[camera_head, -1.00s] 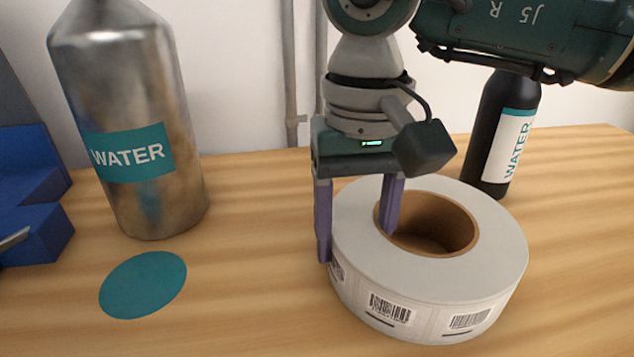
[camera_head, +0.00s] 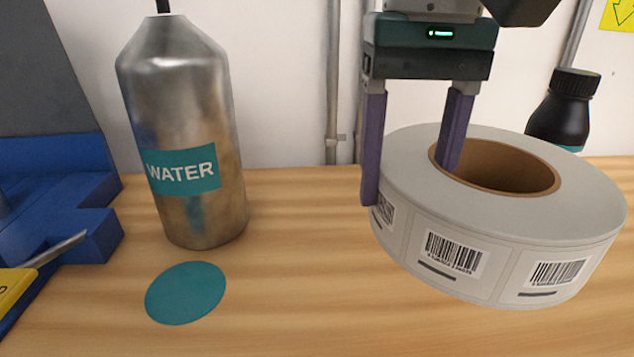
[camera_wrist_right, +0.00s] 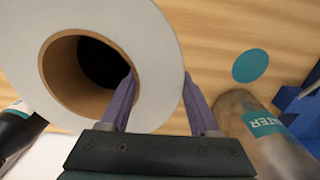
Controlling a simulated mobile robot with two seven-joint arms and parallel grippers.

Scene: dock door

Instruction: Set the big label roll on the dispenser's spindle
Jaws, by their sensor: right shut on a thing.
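The big label roll (camera_head: 500,215) is white with barcode labels on its side and a brown cardboard core. My right gripper (camera_head: 415,185) is shut on its left wall, with one purple finger inside the core and the other outside. The roll looks raised above the table and tilts slightly down to the right. The right wrist view also shows the roll (camera_wrist_right: 150,60) between the fingers (camera_wrist_right: 160,95). A blue device (camera_head: 60,165) with a slanted metal rod (camera_head: 60,248) is partly in view at the left; I cannot tell whether this is the dispenser and spindle. My left gripper is not in view.
A large steel water bottle (camera_head: 190,120) stands left of the roll. A teal disc (camera_head: 186,293) lies flat in front of it. A black bottle (camera_head: 562,115) stands behind the roll at right. The wooden table (camera_head: 290,290) is clear between disc and roll.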

